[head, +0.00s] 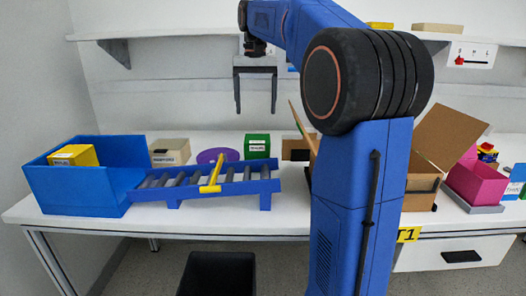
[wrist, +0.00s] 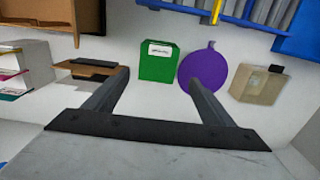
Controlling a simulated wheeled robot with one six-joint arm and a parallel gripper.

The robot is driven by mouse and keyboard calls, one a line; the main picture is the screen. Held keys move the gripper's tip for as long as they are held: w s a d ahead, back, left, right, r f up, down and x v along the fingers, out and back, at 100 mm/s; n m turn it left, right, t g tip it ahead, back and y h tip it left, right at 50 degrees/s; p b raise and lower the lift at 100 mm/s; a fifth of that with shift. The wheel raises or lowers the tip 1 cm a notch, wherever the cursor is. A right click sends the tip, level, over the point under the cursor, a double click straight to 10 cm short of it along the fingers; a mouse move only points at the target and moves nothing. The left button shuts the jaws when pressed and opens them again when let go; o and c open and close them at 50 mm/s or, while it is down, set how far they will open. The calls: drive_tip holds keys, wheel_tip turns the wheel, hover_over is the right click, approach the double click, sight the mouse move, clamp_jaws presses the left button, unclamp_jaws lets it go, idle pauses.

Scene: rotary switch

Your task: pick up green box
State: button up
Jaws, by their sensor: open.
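The green box (head: 257,146) stands on the white table behind the right end of the roller ramp, with a white label on its front. In the wrist view the green box (wrist: 158,66) lies ahead of the fingers, between their lines and nearer the upper middle. My gripper (head: 256,110) hangs above the back of the table, pointing down, over the area of the green box and apart from it. Its fingers (wrist: 168,90) are spread open with nothing between them.
A purple round thing (head: 218,156) sits close beside the green box, and a beige box (head: 170,152) stands further left. The blue roller ramp (head: 240,187) is in front. A blue bin (head: 75,190) holds a yellow box (head: 75,156). An open cardboard box (head: 420,185) stands right.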

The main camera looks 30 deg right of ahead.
sight(256, 139)
wheel_tip(256, 139, down, 12)
drive_tip(key=shift+r, duration=0.1)
drive_tip(key=shift+d+f, duration=0.15)
drive_tip(key=shift+f, duration=1.2)
drive_tip(key=shift+d+f, duration=0.1)
drive_tip(key=shift+f, duration=1.25)
